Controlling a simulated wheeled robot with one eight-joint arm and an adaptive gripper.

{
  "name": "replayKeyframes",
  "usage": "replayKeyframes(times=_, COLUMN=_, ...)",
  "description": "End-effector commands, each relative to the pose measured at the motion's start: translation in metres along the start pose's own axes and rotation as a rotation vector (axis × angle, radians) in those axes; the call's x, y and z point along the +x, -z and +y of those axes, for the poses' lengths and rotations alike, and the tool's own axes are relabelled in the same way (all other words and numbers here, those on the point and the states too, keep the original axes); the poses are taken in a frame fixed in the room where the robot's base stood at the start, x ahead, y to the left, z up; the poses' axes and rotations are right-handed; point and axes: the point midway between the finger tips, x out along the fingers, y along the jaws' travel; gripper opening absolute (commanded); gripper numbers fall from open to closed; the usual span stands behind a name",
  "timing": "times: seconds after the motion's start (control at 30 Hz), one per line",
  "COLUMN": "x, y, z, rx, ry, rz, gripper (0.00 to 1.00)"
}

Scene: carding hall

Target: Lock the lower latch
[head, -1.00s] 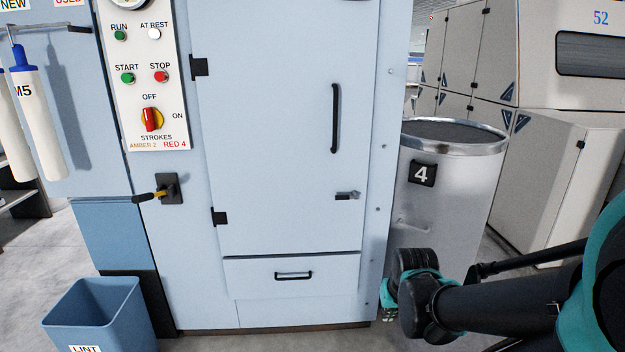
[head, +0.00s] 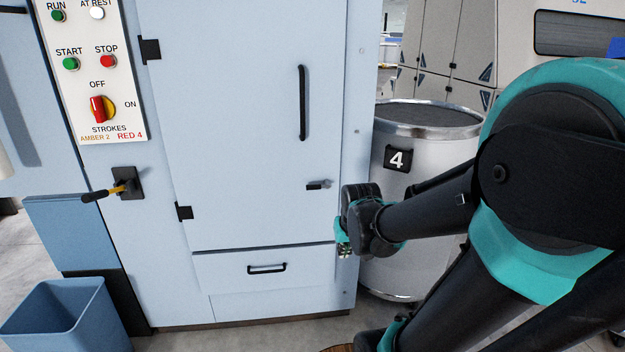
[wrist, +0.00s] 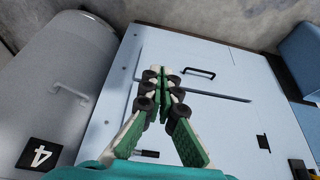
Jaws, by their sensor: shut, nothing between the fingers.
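The lower latch (head: 319,185) sits on the right edge of the pale blue machine door (head: 240,130), below the long black handle. It has a dark lever lying roughly level and a small metal part at its right. It also shows near the bottom of the wrist view (wrist: 146,154), beside the base of the fingers. My gripper (head: 344,238) is at the machine's right edge, a little below and to the right of the latch, apart from it. In the wrist view my gripper (wrist: 162,78) is shut and empty, its fingertips in front of the drawer area.
A drawer with a black handle (head: 267,268) lies below the door. A grey can marked 4 (head: 430,160) stands close on the right, behind my arm.

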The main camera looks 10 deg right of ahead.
Motion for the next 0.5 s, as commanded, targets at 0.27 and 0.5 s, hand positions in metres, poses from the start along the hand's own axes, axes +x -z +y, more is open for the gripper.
replayKeyframes(times=0.27, x=-0.032, y=0.224, z=-0.023, rx=-0.002, ry=-0.002, rz=0.106, gripper=0.0)
replayKeyframes(times=0.5, x=-0.048, y=0.325, z=-0.041, rx=-0.002, ry=0.001, rz=0.164, gripper=0.0)
